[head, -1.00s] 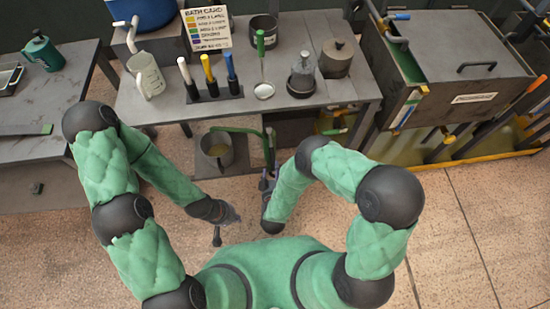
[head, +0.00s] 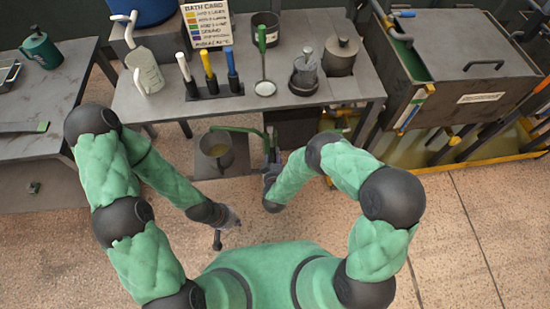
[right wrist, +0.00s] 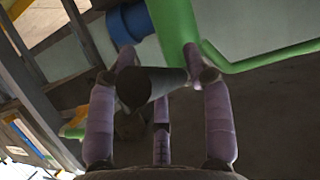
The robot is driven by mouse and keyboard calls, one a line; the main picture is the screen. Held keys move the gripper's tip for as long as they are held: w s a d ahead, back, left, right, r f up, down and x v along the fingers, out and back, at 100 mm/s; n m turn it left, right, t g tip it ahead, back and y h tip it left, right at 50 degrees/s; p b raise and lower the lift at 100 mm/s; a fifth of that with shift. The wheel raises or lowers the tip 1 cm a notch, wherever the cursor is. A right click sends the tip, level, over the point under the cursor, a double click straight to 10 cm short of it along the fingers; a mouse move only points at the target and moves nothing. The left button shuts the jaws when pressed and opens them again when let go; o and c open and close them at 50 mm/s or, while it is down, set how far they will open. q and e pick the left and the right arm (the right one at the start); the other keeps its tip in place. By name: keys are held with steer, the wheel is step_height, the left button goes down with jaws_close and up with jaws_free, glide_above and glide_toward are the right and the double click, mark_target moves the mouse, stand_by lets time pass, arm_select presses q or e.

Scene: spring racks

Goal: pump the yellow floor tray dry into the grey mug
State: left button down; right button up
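The grey mug (head: 215,149) stands on a low shelf under the bench, beneath the green spout pipe (head: 240,130); something yellowish shows inside it. The yellow floor tray (head: 483,162) lies at the right under the grey tank, its yellow edge showing. My right gripper (head: 272,170) is at the pump beside the pipe. In the right wrist view its purple fingers close around a dark grey handle (right wrist: 150,87) beside the green pump pipe (right wrist: 177,25). My left gripper (head: 232,219) hangs low over the floor, in front of the mug; its fingers are too small to judge.
The bench (head: 160,105) holds a white jug (head: 145,72), coloured handles in a rack (head: 215,92), a ladle (head: 263,70) and dark pots (head: 341,57). The grey tank (head: 455,60) stands at the right. Tiled floor at the front right is clear.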

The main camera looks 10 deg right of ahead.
mark_target(275, 158)
jaws_close()
steer(key=shift+r, duration=0.1)
steer(key=shift+s+r+g+p, duration=0.1)
steer(key=shift+r+g+p, duration=0.25)
steer(key=shift+p, duration=0.4)
step_height(275, 158, up, 7)
steer(key=g+p, duration=0.3)
steer(key=p, duration=0.3)
steer(key=g+p, duration=0.3)
steer(key=p, duration=0.4)
steer(key=shift+s+f+n, duration=0.1)
steer(key=shift+f+n, duration=0.1)
steer(key=shift+n, duration=0.1)
steer(key=shift+r+g+p, duration=0.35)
steer(key=shift+g+p, duration=0.3)
steer(key=shift+p, duration=0.55)
steer(key=shift+w, duration=0.2)
steer(key=shift+o, duration=1.9)
jaws_free()
